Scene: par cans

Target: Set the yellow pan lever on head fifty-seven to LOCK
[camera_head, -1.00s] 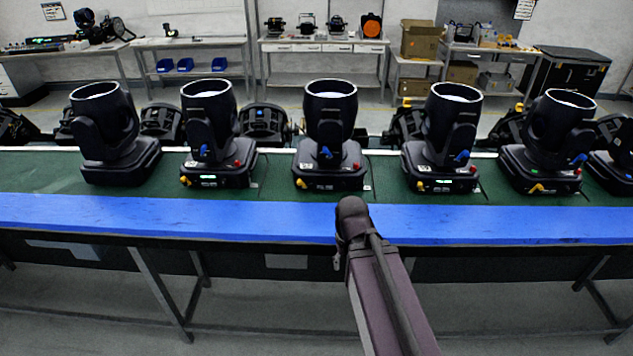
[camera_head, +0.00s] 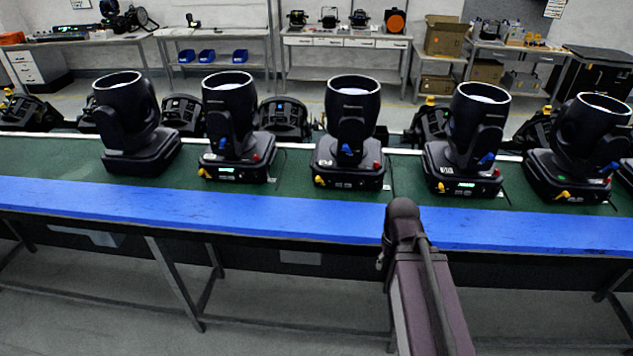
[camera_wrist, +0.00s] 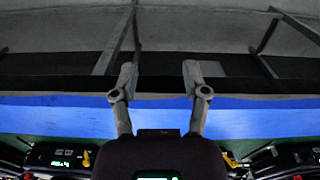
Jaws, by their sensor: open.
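Several black moving heads stand in a row on the green-topped bench. Small yellow levers show low on the fronts of their bases: one on the second head from the left (camera_head: 204,173), one on the middle head (camera_head: 320,181), one on the fourth (camera_head: 441,187) and one on the fifth (camera_head: 562,195). The head numbers are too small to read, so I cannot tell which is fifty-seven. In the wrist view my gripper (camera_wrist: 157,78) is open and empty, its fingers over the blue bench edge. Yellow levers (camera_wrist: 87,158) (camera_wrist: 230,160) show low there, apart from the fingers.
The blue front edge (camera_head: 220,207) of the bench runs across between my arm and the heads. Blue levers and red knobs also sit on the heads. More fixtures stand behind the row. Side tables with blue bins (camera_head: 207,56) and cardboard boxes (camera_head: 445,36) line the back wall.

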